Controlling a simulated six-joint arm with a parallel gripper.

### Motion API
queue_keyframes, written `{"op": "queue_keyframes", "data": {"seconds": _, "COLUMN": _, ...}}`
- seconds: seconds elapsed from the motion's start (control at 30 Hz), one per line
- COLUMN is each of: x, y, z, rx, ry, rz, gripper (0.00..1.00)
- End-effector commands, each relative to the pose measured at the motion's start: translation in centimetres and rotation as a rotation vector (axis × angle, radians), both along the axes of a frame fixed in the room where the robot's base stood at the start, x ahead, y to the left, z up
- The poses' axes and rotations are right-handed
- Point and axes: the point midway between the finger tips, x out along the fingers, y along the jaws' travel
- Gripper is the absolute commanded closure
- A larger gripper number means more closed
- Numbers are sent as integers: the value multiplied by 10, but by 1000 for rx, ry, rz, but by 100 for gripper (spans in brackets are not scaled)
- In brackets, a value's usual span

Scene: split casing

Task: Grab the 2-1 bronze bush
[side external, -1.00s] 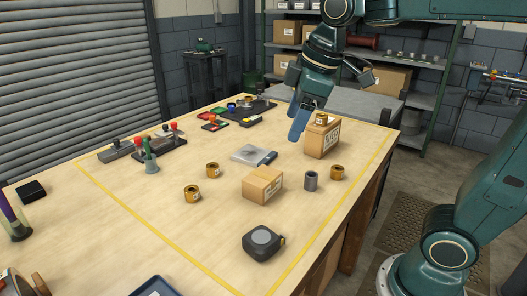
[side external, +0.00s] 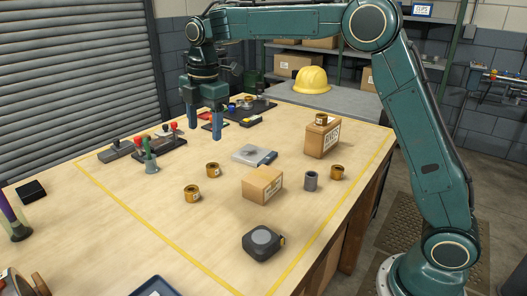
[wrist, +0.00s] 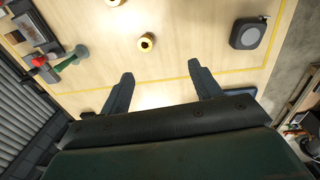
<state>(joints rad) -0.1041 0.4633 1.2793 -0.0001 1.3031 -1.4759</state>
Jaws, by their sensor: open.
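Several bronze bushes show in the side view. One bush (side external: 192,194) stands at the middle left, and another bush (side external: 213,170) is just behind it. A third bush (side external: 338,172) is at the right, and one more bush (side external: 321,119) sits on top of a cardboard box (side external: 322,140). Their labels are too small to read, so I cannot tell which is 2-1. My gripper (side external: 205,130) is open and empty, above the far left of the table, apart from all bushes. In the wrist view a bush (wrist: 147,43) lies ahead of the spread fingers (wrist: 160,78).
A smaller box (side external: 263,185), a grey sleeve (side external: 311,181) and a tape measure (side external: 263,243) stand on the table. A flat grey block (side external: 252,155) lies mid-table. Red-knobbed clamps (side external: 170,140) and a green-topped stand (side external: 150,158) are at the left.

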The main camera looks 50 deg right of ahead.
Motion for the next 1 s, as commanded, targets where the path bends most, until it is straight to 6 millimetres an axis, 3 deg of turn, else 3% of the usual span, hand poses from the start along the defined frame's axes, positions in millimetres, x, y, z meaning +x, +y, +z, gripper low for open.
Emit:
{"op": "queue_keyframes", "data": {"seconds": 0.2, "x": 37, "y": 12, "z": -36, "rx": -19, "ry": 51, "rz": 204, "gripper": 37}}
{"op": "queue_keyframes", "data": {"seconds": 0.4, "x": 57, "y": 19, "z": -61, "rx": -26, "ry": 83, "rz": 338, "gripper": 37}}
{"op": "queue_keyframes", "data": {"seconds": 0.83, "x": 62, "y": 21, "z": -73, "rx": -28, "ry": 94, "rz": 388, "gripper": 37}}
{"op": "queue_keyframes", "data": {"seconds": 1.0, "x": 62, "y": 21, "z": -86, "rx": -28, "ry": 95, "rz": 387, "gripper": 37}}
